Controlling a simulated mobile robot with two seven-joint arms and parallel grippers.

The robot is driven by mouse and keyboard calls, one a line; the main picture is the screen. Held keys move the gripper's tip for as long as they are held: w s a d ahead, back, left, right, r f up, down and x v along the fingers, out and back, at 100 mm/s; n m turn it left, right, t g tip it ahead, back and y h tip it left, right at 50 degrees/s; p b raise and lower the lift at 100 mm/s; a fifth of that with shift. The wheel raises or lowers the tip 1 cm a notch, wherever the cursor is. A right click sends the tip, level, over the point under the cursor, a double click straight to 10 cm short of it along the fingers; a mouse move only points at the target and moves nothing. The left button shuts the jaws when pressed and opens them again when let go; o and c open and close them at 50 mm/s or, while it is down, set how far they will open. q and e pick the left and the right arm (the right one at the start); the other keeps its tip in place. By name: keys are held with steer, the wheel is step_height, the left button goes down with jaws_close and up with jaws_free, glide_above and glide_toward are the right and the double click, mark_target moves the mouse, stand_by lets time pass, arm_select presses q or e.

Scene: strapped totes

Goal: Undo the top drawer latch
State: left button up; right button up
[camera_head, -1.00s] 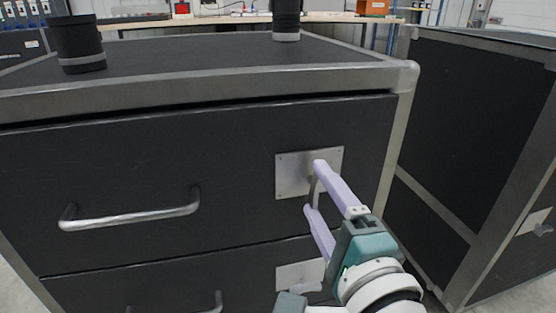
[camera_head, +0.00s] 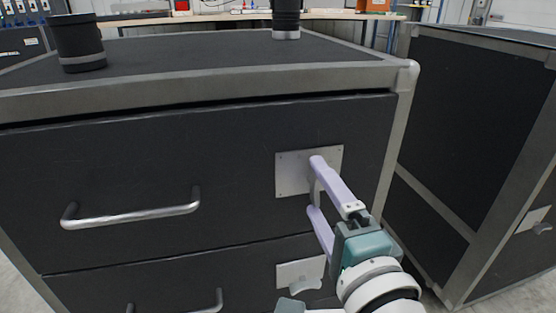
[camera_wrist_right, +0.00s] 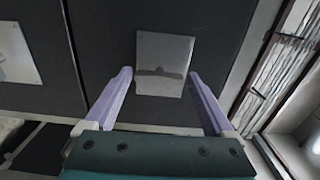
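The top drawer (camera_head: 110,165) is dark with a bar handle (camera_head: 135,215) at left and a metal latch plate (camera_head: 293,173) at right. My right gripper (camera_head: 315,185) is at this plate, one lilac finger above the other, over part of it. A grey latch piece (camera_head: 317,189) shows between the fingers, partly hidden. In the right wrist view, the plate (camera_wrist_right: 178,48) and its dark latch handle (camera_wrist_right: 160,72) lie ahead, between the spread fingers (camera_wrist_right: 160,85). I cannot tell whether either finger touches the latch. My left gripper is not in view.
A lower drawer (camera_head: 90,285) has its own handle and latch plate (camera_head: 298,271), close below my right gripper. Two dark cylinders (camera_head: 80,45) (camera_head: 286,20) stand on the cabinet top. Another dark cabinet (camera_head: 470,130) stands close at the right.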

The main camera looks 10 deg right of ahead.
steer(key=shift+o, duration=0.6)
steer(key=shift+s, duration=0.1)
steer(key=shift+s, duration=0.25)
steer(key=s+p, duration=0.1)
steer(key=s, duration=0.8)
steer(key=shift+s+d+p, duration=0.15)
steer(key=shift+p, duration=0.15)
steer(key=shift+r, duration=0.1)
